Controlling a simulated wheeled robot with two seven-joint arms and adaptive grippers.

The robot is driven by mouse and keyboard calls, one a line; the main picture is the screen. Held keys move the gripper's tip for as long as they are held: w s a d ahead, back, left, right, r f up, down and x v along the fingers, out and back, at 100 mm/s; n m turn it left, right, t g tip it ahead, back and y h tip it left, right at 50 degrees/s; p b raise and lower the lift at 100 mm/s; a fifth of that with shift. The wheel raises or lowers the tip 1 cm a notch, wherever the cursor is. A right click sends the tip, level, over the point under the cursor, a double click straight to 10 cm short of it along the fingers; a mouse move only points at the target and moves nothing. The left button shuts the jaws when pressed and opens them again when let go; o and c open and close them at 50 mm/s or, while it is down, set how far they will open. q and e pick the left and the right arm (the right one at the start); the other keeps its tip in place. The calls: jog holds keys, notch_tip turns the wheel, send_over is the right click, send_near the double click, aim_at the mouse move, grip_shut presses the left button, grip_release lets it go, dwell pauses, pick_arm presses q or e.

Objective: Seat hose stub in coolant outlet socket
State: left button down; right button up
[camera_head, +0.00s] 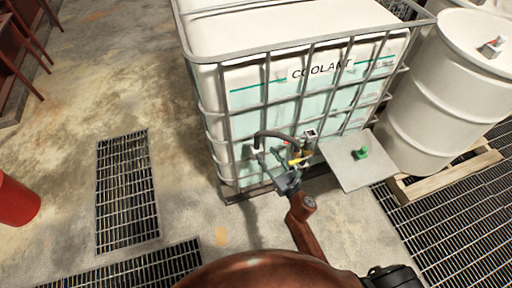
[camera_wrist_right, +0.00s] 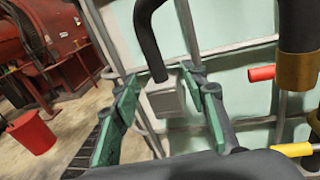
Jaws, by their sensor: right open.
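A dark curved hose stub (camera_head: 277,134) arches across the front of the coolant tank (camera_head: 300,90). In the right wrist view the hose stub (camera_wrist_right: 147,40) hangs down, its lower end at the top of a small grey socket block (camera_wrist_right: 167,100) on the tank frame. I cannot tell how deep the end sits in it. The block shows as a small pale patch (camera_head: 257,151) in the head view. My right gripper (camera_head: 272,158) is open, with green fingers. In the wrist view the gripper (camera_wrist_right: 163,76) has one finger on each side of the hose end, apart from it. My left gripper is not in view.
A yellow-handled valve (camera_head: 299,160) and a red stub (camera_wrist_right: 262,73) are close on the right. Open floor and a grating (camera_head: 126,190) lie to the left.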

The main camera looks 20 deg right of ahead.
aim_at(258, 146)
jog(key=shift+n, duration=0.3)
jog(key=x, duration=0.4)
jog(key=b+x, duration=0.1)
jog(key=x, duration=0.2)
jog(key=shift+s+a+r, duration=0.1)
jog(key=shift+a+r, duration=0.15)
jog(key=shift+a, duration=0.1)
jog(key=shift+w, duration=0.4)
jog(key=shift+w+a, duration=0.1)
jog(key=shift+w, duration=0.05)
grip_shut()
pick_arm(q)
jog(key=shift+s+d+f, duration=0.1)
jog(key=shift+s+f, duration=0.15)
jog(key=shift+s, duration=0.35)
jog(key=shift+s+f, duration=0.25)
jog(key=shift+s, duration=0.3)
pick_arm(e)
jog(key=shift+r, duration=0.15)
